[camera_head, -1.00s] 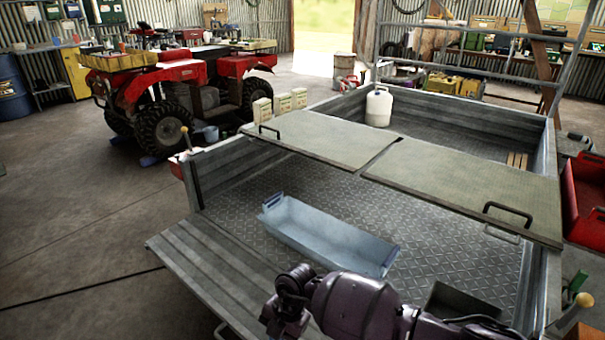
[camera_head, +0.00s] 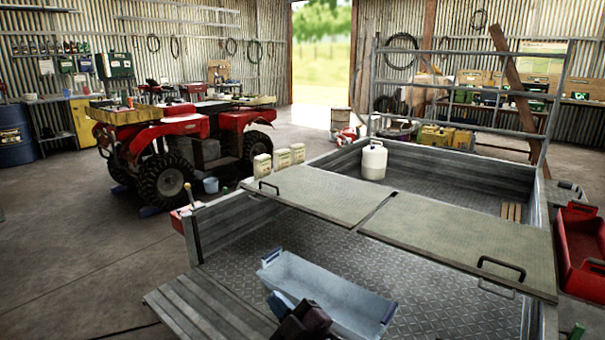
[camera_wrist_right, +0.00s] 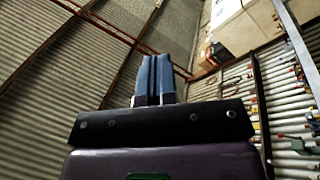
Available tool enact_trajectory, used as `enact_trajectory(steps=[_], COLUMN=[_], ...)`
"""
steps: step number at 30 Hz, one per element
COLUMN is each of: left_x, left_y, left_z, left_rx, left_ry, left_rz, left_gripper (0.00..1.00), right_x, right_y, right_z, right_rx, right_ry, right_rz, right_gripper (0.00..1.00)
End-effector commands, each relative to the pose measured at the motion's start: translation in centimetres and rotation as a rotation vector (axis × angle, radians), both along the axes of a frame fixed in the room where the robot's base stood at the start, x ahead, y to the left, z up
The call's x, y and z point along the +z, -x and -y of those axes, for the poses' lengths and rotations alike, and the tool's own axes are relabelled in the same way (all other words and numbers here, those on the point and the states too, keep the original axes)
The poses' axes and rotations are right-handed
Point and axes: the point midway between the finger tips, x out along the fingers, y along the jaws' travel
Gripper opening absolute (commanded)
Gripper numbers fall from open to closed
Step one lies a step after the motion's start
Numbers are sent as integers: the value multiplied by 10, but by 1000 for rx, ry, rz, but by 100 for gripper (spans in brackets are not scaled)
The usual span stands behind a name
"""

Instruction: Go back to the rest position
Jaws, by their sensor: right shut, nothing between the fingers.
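My right gripper (camera_head: 290,310) shows at the bottom edge of the head view, in front of the near side of the blue-grey tray (camera_head: 335,290). In the right wrist view its two blue fingers (camera_wrist_right: 154,78) are pressed together with nothing between them, and they point up toward the corrugated roof. The tray lies on the trailer's chequer-plate floor, and the gripper hides part of its near wall. I cannot tell from the head view whether the gripper touches it. My left gripper is not in view.
The trailer (camera_head: 225,228) fills the middle, with two lids (camera_head: 320,205) and a white jug (camera_head: 374,160). A red quad bike (camera_head: 185,150) stands at the left, and a red bin (camera_head: 580,250) at the right. Concrete floor (camera_head: 70,240) is clear at the left.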

Motion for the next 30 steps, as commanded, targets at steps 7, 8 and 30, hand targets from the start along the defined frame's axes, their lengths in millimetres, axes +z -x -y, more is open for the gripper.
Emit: enact_trajectory(steps=[7, 8, 30], left_x=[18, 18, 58], left_y=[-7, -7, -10], left_z=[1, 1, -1], left_rx=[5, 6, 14], left_ry=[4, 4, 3], left_rz=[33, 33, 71], left_gripper=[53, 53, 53], right_x=[-32, -37, -146], right_y=[25, 30, 243], right_z=[89, 99, 294], right_rx=[-229, -251, -692], right_ry=[-118, -130, -359], right_rz=[-282, -315, -878], right_gripper=[0, 0, 0])
